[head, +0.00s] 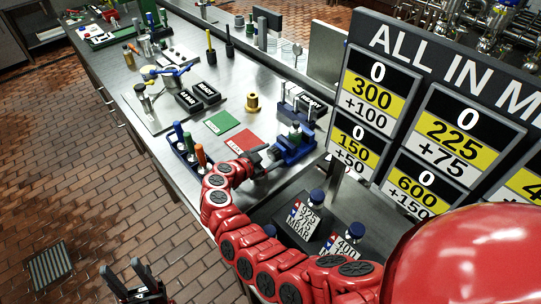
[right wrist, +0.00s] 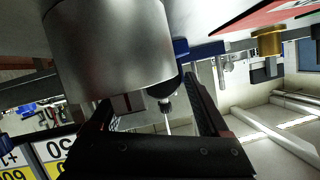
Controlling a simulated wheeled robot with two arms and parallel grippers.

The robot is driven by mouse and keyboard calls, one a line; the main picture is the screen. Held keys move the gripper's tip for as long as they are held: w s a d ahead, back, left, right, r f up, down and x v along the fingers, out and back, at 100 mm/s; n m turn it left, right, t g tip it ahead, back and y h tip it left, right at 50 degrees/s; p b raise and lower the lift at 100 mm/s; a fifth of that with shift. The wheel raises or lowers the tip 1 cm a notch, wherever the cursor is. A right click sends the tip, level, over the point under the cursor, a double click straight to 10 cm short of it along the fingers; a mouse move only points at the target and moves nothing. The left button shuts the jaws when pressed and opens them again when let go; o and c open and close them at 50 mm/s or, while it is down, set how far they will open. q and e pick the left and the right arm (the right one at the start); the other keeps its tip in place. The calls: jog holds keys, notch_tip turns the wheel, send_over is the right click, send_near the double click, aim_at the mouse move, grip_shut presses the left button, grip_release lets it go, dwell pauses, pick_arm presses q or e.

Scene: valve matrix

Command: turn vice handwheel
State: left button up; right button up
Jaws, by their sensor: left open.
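The blue vice (head: 293,148) stands on the bench near its front edge, left of the sign board. My right arm reaches across to it, and my right gripper (head: 258,162) is at its near-left side. In the right wrist view, its dark fingers (right wrist: 150,95) stand apart close to a large grey metal cylinder (right wrist: 112,45). A black round knob (right wrist: 163,88) on a thin rod shows between the fingers. I cannot tell whether they grip anything. The handwheel is not clear in the head view. My left gripper (head: 134,283) is open and empty, low over the floor.
Screwdrivers with coloured handles (head: 188,146) stand in a rack left of my right gripper. A red card (head: 243,141) and a green card (head: 220,122) lie behind it. Labelled containers (head: 303,220) stand right of my right arm. The sign board (head: 430,115) rises at right.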

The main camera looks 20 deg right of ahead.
jog(key=shift+o, duration=0.7)
jog(key=shift+s+a+r, duration=0.1)
jog(key=shift+a, duration=0.05)
jog(key=p+v, duration=0.3)
jog(key=v, duration=0.4)
jog(key=shift+r+p, duration=0.15)
jog(key=shift+p, duration=0.2)
jog(key=p+v, duration=0.1)
jog(key=v, duration=0.9)
jog(key=shift+f, duration=0.25)
